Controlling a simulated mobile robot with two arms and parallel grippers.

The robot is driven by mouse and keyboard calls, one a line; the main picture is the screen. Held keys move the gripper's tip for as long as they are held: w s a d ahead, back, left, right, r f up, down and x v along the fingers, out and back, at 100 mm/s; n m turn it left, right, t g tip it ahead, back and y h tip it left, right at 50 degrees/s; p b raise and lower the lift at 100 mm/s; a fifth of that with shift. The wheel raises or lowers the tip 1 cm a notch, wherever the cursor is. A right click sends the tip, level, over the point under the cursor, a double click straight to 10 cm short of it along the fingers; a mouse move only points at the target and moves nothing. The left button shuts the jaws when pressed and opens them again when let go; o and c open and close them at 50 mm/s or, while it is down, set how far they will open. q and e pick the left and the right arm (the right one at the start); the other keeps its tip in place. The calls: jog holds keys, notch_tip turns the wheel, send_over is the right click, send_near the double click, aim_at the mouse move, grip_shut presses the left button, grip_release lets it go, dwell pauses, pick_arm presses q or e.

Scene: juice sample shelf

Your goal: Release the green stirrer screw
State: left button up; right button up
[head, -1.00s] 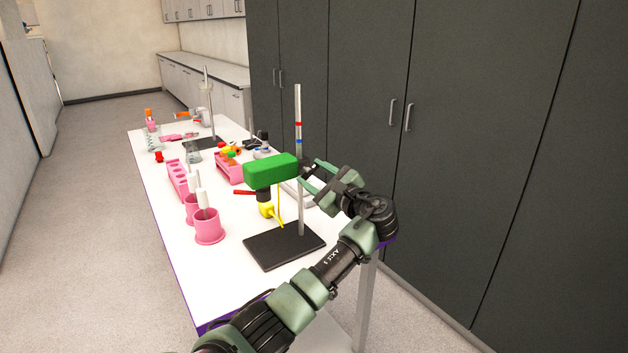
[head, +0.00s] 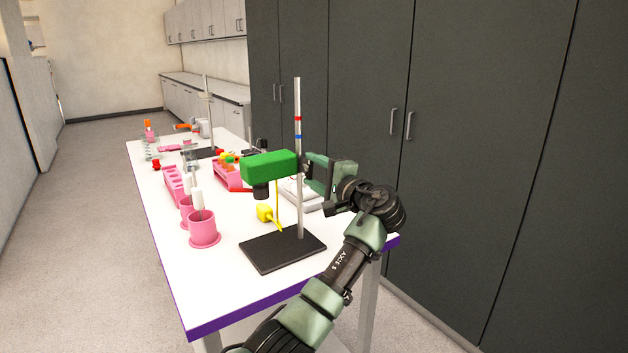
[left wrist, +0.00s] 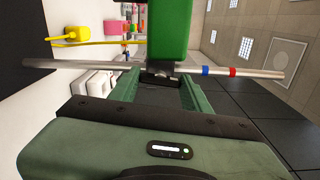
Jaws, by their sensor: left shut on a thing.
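The green stirrer (head: 269,165) is mounted on an upright metal rod (head: 299,205) that rises from a black base plate (head: 282,250). The rod has a red and a blue band above the stirrer. My left gripper (head: 312,172) is at the rod, on the stirrer's right side. In the left wrist view, the green stirrer (left wrist: 170,28) is beyond the rod, and a small black screw (left wrist: 160,79) is between my fingertips. My left gripper (left wrist: 160,84) is shut on this screw. The fingertips partly hide it. My right gripper is out of view.
A yellow piece with a thin yellow strand (head: 265,212) is below the stirrer. Pink cups (head: 204,230) and pink racks (head: 173,184) are to the left. A second stand (head: 210,125) is further back. Dark cabinets (head: 360,90) line the right side. The table's front-left is clear.

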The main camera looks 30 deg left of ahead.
pick_arm(q)
jog(key=shift+n+b, duration=0.4)
jog(key=shift+n, duration=0.2)
jog(key=shift+r, duration=0.1)
jog(key=o, duration=1.4)
jog(key=shift+c, duration=0.2)
jog(key=b+v, duration=0.1)
jog(key=v, duration=0.6)
jog(key=shift+s+d, duration=0.15)
jog(key=shift+d, duration=0.2)
